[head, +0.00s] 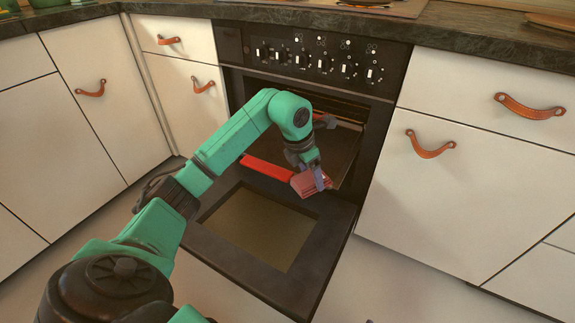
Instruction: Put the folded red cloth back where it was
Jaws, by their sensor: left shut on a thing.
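The folded red cloth (306,186) is a small pinkish-red bundle in front of the oven opening, above the lowered oven door (205,235). My left gripper (321,180) is shut on the cloth at its right side, and its fingers hide part of it. The cloth appears raised above the door; I cannot tell whether it touches anything else. My right gripper is not in view.
The oven (320,62) stands open, its door folded down. A bright red bar (266,168) lies across the oven's mouth, left of the cloth. White cabinets with leather pulls (430,145) flank the oven. A dark countertop (480,25) runs above.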

